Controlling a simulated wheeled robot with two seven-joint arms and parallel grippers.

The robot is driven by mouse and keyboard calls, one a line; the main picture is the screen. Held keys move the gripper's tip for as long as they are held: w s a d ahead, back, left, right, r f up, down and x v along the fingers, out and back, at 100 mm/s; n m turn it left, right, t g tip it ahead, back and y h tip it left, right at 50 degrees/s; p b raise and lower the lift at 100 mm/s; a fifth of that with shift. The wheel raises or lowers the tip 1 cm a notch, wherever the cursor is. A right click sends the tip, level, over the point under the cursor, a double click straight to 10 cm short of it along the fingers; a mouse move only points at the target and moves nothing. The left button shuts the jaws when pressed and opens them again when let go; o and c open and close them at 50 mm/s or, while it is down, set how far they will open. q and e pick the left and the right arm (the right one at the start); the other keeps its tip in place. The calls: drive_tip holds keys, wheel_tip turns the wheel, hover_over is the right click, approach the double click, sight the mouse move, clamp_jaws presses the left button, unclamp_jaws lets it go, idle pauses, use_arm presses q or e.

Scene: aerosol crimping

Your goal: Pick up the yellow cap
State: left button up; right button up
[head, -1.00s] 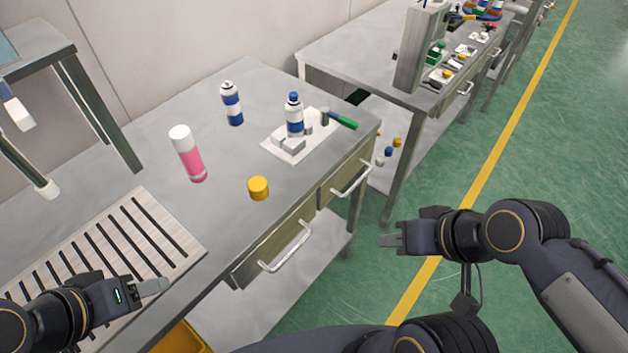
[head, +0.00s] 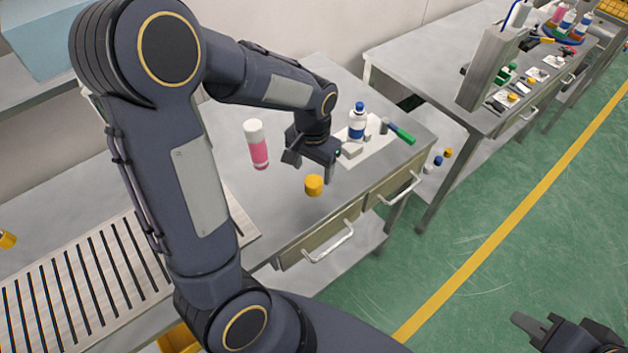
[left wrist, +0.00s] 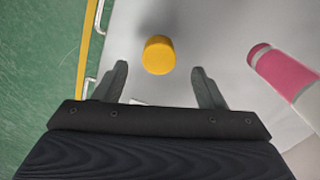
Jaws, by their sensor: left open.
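The yellow cap (head: 314,185) stands on the grey metal table, near its front edge. My left gripper (head: 308,170) is above the table just behind the cap, pointing down, with its fingers apart and nothing between them. In the left wrist view the cap (left wrist: 158,55) lies ahead of the open fingertips of the left gripper (left wrist: 160,78), roughly midway between them and not touched. My right gripper (head: 532,325) is at the lower right, over the green floor, partly cut off by the frame; its fingers look slightly apart.
A pink can with a white top (head: 256,145) stands left of the left gripper. A blue and white bottle (head: 357,122) stands on a white mat behind it, by a green-handled tool (head: 402,134). A slatted board (head: 90,280) lies at the left. Drawer handles (head: 328,243) project in front.

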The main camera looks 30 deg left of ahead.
sight(313, 181)
use_arm(q)
wheel_tip(313, 181, down, 6)
drive_tip(key=shift+w+f+p, duration=0.1)
drive_tip(key=shift+p, duration=0.4)
drive_tip(key=c, duration=1)
